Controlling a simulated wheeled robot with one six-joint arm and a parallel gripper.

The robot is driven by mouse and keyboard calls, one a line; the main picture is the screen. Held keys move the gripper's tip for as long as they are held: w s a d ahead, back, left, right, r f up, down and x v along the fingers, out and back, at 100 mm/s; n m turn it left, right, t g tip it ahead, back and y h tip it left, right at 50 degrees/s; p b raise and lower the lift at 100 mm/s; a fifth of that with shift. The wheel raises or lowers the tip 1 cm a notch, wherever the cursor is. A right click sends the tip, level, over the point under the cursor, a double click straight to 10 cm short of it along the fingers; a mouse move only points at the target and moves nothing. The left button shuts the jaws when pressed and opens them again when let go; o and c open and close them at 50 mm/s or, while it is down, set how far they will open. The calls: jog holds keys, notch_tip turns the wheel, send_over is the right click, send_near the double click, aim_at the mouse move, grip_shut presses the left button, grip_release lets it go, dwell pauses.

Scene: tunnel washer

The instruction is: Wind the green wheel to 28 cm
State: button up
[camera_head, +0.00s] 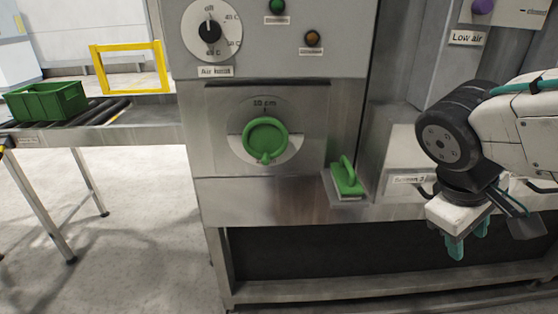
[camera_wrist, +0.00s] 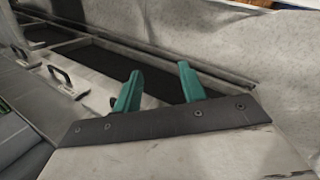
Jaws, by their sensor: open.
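The green wheel (camera_head: 265,140) is mounted on a round steel dial plate on the front of the grey machine. The dial plate (camera_head: 293,148) carries the label "10 cm" above the wheel. A small knob shows at the wheel's lower edge. My gripper (camera_head: 467,245) hangs at the right in the head view, well to the right of the wheel and lower, pointing down. Its two teal fingers are apart with nothing between them. The fingers also show in the wrist view (camera_wrist: 161,85); the wheel is not in that view.
A black rotary knob (camera_head: 210,31) sits above the wheel. A green handle (camera_head: 346,176) stands out from the machine between wheel and gripper. A drawer labelled "Screen 3" (camera_head: 405,181) is beside my arm. A green crate (camera_head: 46,101) rests on a roller conveyor at left.

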aim_at(266, 163)
jog(key=w+a+r+n+t+h, duration=0.1)
jog(key=w+a+n+t+h, duration=0.1)
jog(key=w+n+t+h, duration=0.35)
jog(key=w+a+n+t+h, duration=0.25)
jog(key=w+n, duration=0.45)
jog(key=w, duration=0.4)
jog(key=w+a+f+n+t+y, duration=0.2)
jog(key=a+n+t+y, duration=0.15)
jog(key=a+n, duration=0.4)
jog(key=w+a+f+n+t+y, duration=0.25)
jog(key=a+n+y, duration=0.2)
jog(key=a, duration=0.55)
jog(key=w+a+f+n+t+y, duration=0.1)
jog(key=w+a+n+t+y, duration=0.3)
jog(key=a, duration=0.5)
jog(key=shift+n, duration=0.45)
jog(key=w, duration=0.6)
jog(key=shift+d, duration=0.3)
jog(key=shift+c, duration=0.2)
jog(key=shift+f, duration=0.1)
grip_shut()
